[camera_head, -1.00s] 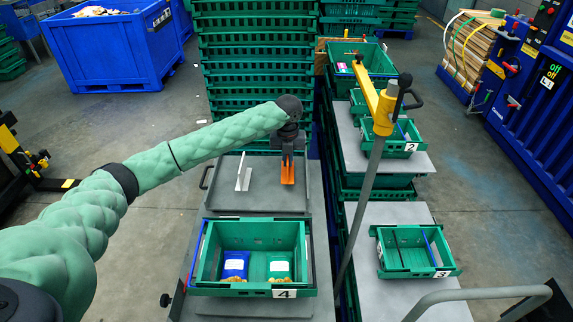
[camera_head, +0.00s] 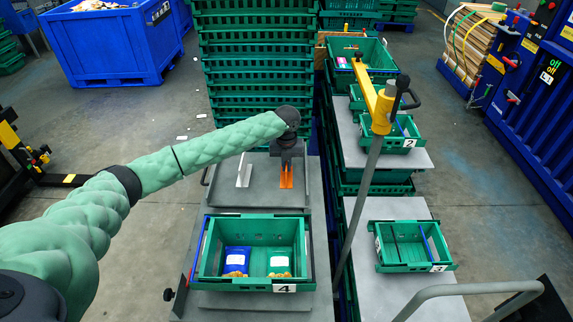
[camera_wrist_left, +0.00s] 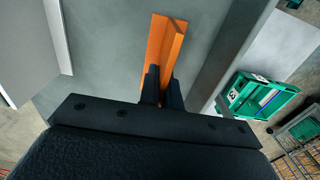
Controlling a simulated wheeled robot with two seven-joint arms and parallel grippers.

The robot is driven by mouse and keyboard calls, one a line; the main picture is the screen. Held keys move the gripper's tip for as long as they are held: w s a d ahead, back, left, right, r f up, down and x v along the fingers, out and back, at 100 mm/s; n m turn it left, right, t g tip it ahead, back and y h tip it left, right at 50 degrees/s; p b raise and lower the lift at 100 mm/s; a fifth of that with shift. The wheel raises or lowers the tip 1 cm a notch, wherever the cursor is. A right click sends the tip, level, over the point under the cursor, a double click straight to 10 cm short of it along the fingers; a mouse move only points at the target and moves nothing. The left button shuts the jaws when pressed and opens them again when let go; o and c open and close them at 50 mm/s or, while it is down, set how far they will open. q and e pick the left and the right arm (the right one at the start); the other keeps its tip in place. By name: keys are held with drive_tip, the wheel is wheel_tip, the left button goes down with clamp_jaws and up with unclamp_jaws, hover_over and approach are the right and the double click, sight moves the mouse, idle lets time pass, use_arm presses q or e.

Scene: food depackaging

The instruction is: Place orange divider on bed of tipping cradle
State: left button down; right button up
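The orange divider (camera_head: 286,178) hangs upright below my left gripper (camera_head: 287,162), over the far part of the grey bed of what appears to be the tipping cradle (camera_head: 263,196). In the left wrist view, the two dark fingers of the left gripper (camera_wrist_left: 162,88) are closed around the orange divider (camera_wrist_left: 163,50), which has an angled cross-section. Whether its lower edge touches the bed cannot be told. A white divider (camera_head: 243,171) stands to its left on the bed. My right gripper is not in view.
Green crate 4 (camera_head: 212,262) sits nearer, holding a blue packet (camera_head: 237,260) and a green packet (camera_head: 279,264). A grey pole with a yellow arm (camera_head: 379,100) rises right of the bed. Crates 2 (camera_head: 410,142) and 3 (camera_head: 405,267) stand farther right. Stacked green crates (camera_head: 252,70) stand behind.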

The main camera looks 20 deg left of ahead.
use_arm(q)
drive_tip(key=c, duration=1.6)
unclamp_jaws()
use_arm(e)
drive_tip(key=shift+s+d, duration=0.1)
